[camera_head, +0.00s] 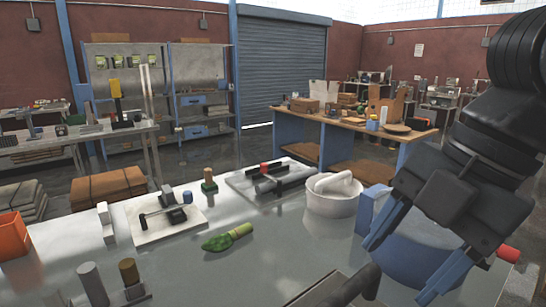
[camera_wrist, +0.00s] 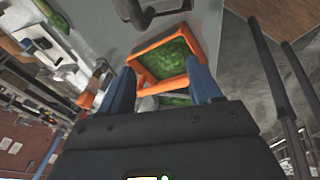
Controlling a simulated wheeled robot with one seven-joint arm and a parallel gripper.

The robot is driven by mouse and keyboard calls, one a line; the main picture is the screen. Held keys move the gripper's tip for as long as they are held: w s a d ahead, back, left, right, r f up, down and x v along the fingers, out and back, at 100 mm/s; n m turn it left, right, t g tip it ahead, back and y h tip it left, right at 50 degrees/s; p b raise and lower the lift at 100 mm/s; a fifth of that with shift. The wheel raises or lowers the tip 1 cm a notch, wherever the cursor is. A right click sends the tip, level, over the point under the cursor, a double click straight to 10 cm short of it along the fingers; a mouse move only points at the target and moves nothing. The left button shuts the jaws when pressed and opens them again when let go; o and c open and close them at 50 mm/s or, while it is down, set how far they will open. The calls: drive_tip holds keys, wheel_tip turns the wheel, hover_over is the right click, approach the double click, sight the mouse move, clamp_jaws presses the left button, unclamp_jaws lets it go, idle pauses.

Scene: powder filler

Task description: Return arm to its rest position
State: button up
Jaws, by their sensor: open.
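My gripper (camera_head: 398,272) hangs at the right of the head view, over the right part of the grey table (camera_head: 190,270). In the wrist view my gripper (camera_wrist: 160,66) also shows open fingers. Beyond the fingertips is an orange-rimmed square container (camera_wrist: 147,47) with green contents. Whether the fingers touch it cannot be told. More green shows lower between the fingers. My arm and gripper hide part of a blue object (camera_head: 425,262) on the table.
A white mortar (camera_head: 325,205) with a pestle stands left of my gripper. An orange bin (camera_head: 14,237) is at far left.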

drive_tip(key=w+a+r+m+t+y, duration=0.2)
drive_tip(key=a+m+t+y, duration=0.2)
drive_tip(key=a+m+y, duration=0.15)
drive_tip(key=w+a+r+m+t+y, duration=0.1)
drive_tip(key=w+a+m+t+y, duration=0.2)
drive_tip(key=a+m+t+y, duration=0.25)
drive_tip(key=s+d+f+m+t+h, duration=0.3)
drive_tip(key=d+f+m+h, duration=0.15)
drive_tip(key=f+m, duration=0.3)
drive_tip(key=s+d+f+m+t+h, duration=0.3)
drive_tip(key=s+f+m+t+h, duration=0.15)
drive_tip(key=f+m, duration=0.35)
drive_tip(key=s+d+f+n+g+h, duration=0.1)
drive_tip(key=s+d+f+h, duration=0.2)
drive_tip(key=s, duration=0.6)
drive_tip(key=s+d+f+g+h, duration=0.1)
drive_tip(key=s+d+f, duration=0.2)
drive_tip(key=s+d, duration=0.35)
drive_tip(key=s+d+f+n+g+h, duration=0.1)
drive_tip(key=s+d+f+h, duration=0.1)
drive_tip(key=s, duration=0.9)
wheel_tip(320, 180, down, 10)
drive_tip(key=b, duration=1)
drive_tip(key=shift+w+f, duration=0.25)
drive_tip(key=shift+w, duration=0.1)
drive_tip(key=shift+a, duration=0.1)
